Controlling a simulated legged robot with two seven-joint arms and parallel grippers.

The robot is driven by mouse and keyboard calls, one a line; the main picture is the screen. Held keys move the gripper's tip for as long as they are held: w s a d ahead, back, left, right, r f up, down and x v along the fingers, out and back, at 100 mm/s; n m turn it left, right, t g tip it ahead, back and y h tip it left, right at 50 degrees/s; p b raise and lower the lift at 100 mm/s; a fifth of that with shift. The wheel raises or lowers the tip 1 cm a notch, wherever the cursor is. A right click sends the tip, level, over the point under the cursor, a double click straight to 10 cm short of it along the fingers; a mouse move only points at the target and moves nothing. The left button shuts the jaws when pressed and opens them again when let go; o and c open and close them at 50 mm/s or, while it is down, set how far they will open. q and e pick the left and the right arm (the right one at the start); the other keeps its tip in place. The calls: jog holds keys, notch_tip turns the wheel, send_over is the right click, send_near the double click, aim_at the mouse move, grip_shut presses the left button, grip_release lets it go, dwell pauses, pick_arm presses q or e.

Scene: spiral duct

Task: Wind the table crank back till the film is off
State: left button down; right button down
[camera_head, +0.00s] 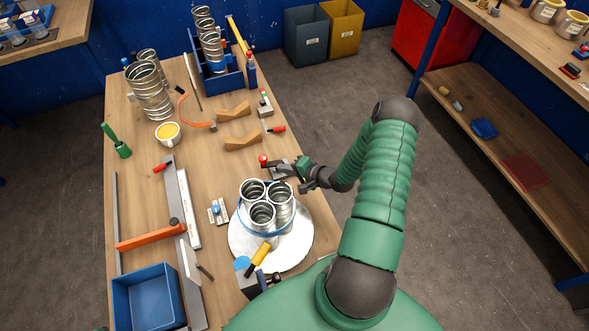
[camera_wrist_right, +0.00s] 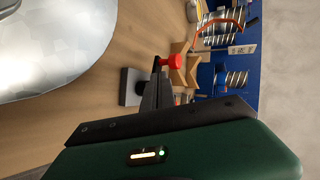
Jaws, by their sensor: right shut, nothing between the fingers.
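Several shiny spiral duct pieces (camera_head: 254,192) stand bundled upright on a round pale turntable (camera_head: 295,252). A thin blue band, seemingly the film (camera_head: 242,217), runs around them. The crank's red knob (camera_head: 263,160) is beside a small grey base just behind the turntable; the knob also shows in the wrist view (camera_wrist_right: 172,62). My right gripper (camera_head: 299,176) is right of the crank, shut and empty. In the wrist view its dark fingers (camera_wrist_right: 156,92) overlap the crank base, and I cannot tell whether they touch it. My left gripper is out of view.
A blue disc (camera_head: 242,263) and yellow handle (camera_head: 259,254) are at the turntable's front edge. Wooden cradles (camera_head: 243,142) lie behind the crank. A blue rack (camera_head: 222,80) with ducts stands at the back, a blue bin (camera_head: 150,297) at front left.

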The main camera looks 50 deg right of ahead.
aim_at(266, 162)
jog(key=w, duration=0.4)
jog(key=shift+w+a+f+p, duration=0.25)
jog(key=shift+p, duration=0.15)
jog(key=shift+w+a, duration=0.1)
jog(key=shift+w, duration=0.15)
